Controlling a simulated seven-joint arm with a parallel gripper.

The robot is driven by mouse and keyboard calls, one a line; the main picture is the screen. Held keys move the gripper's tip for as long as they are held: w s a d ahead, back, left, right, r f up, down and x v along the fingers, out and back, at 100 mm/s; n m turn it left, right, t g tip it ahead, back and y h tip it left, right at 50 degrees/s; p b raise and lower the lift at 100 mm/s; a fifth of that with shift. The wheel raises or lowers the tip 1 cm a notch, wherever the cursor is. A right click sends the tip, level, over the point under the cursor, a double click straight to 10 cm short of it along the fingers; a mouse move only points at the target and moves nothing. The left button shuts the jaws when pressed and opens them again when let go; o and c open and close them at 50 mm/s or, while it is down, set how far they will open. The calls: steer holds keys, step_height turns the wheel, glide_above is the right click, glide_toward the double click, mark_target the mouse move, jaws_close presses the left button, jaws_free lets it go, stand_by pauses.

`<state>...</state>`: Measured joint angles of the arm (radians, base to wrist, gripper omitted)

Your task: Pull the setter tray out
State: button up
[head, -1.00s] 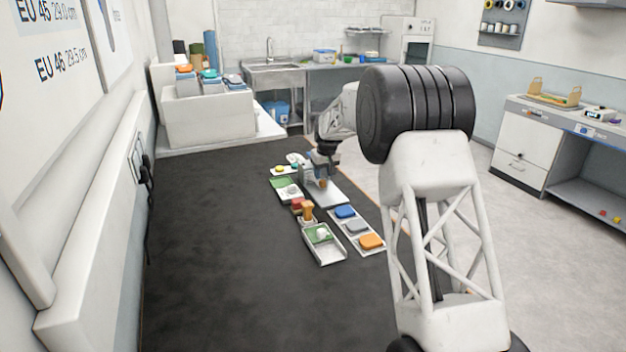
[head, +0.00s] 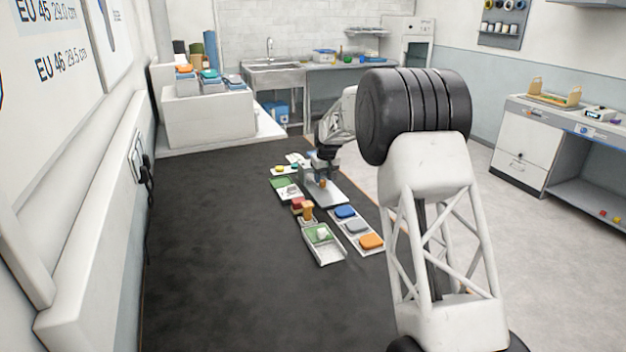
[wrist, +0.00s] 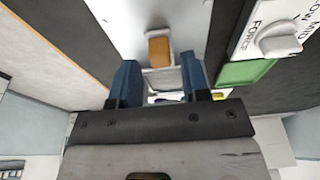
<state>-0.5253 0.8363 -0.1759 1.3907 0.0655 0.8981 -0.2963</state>
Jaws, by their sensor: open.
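A small grey machine with a pale flat plate (head: 328,197) stands on the dark bench. An orange-brown tab (wrist: 159,52) stands on the pale plate in the wrist view, and the tab also shows small in the head view (head: 323,183). I take the tab to be the setter tray's handle; the tray's own outline is not clear. My gripper (wrist: 159,62) is open, with its two blue fingers on either side of the tab's line. Whether the fingers touch the tab cannot be told. In the head view my gripper (head: 322,168) is at the machine, partly hidden.
A green panel with a white FORCE knob (wrist: 280,41) is close to the right finger. A green-and-white tray (head: 325,250) stands in front. The left bench is clear.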

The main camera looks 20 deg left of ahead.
mark_target(324, 182)
steer(key=shift+f, duration=1.65)
steer(key=shift+r, duration=0.1)
stand_by(0.5)
steer(key=shift+c, duration=0.3)
steer(key=c, duration=0.5)
steer(key=shift+o, duration=0.2)
steer(key=shift+s+d, duration=0.1)
steer(key=shift+d, duration=0.05)
steer(key=shift+s+d, duration=2.95)
steer(key=shift+s, duration=0.05)
steer(key=o, duration=0.5)
